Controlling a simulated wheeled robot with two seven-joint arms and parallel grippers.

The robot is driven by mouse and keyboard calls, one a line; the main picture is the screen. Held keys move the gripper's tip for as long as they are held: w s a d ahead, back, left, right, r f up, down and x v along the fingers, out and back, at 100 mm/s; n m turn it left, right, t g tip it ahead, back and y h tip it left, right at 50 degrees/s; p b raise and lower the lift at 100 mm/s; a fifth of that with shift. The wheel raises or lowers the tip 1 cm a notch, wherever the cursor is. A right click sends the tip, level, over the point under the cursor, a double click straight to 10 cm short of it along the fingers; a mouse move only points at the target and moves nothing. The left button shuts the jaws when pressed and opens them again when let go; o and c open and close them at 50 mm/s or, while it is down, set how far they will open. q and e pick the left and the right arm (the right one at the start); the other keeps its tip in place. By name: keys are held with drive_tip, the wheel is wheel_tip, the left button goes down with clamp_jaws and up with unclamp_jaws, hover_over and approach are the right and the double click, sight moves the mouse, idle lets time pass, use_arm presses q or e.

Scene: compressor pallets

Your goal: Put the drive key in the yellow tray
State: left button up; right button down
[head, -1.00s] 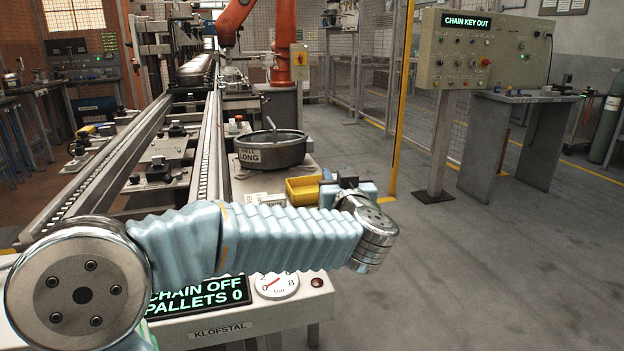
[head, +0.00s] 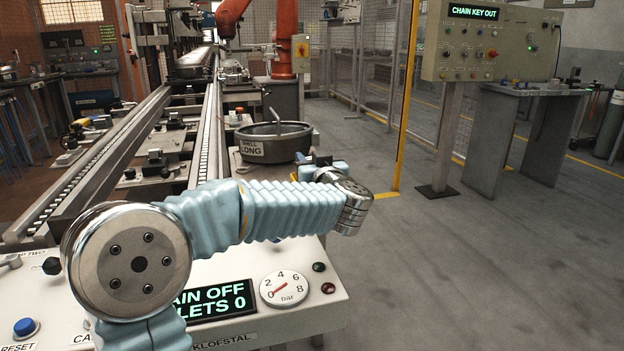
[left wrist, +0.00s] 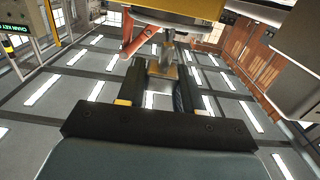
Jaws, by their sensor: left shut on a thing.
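My left gripper (head: 316,166) is partly hidden behind its own wrist in the head view. The left wrist view shows its two dark fingers (left wrist: 160,88) closed on a grey metal piece, which I take to be the drive key (left wrist: 163,72). The key does not show in the head view. The yellow tray (head: 294,177) is mostly hidden behind my left arm in the head view; only a small yellow piece shows. A yellow surface, likely the tray, crosses the top edge of the left wrist view (left wrist: 190,8). My right gripper is not in view.
A round metal tub (head: 274,143) marked SHELL LONG stands behind the gripper. A panel with a gauge (head: 284,290) lies below the arm. The conveyor rails (head: 110,150) run back on the left. A control box (head: 490,42) reads CHAIN KEY OUT. The floor at right is clear.

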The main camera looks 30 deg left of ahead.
use_arm(q)
drive_tip(key=shift+w+a+f, duration=0.1)
drive_tip(key=shift+w+f, duration=0.1)
drive_tip(key=shift+f, duration=0.1)
drive_tip(key=f, duration=0.2)
drive_tip(key=shift+w+a+f+b, duration=0.1)
drive_tip(key=shift+w+f+b, duration=0.25)
drive_tip(key=shift+f, duration=0.5)
drive_tip(key=shift+s+f, duration=0.1)
drive_tip(key=shift+f, duration=0.55)
drive_tip(key=o, duration=1)
drive_tip(key=shift+f+b, duration=0.15)
drive_tip(key=shift+b, duration=0.15)
drive_tip(key=shift+o, duration=0.2)
drive_tip(key=r+v, duration=0.1)
drive_tip(key=v, duration=1.1)
drive_tip(key=shift+r, duration=0.3)
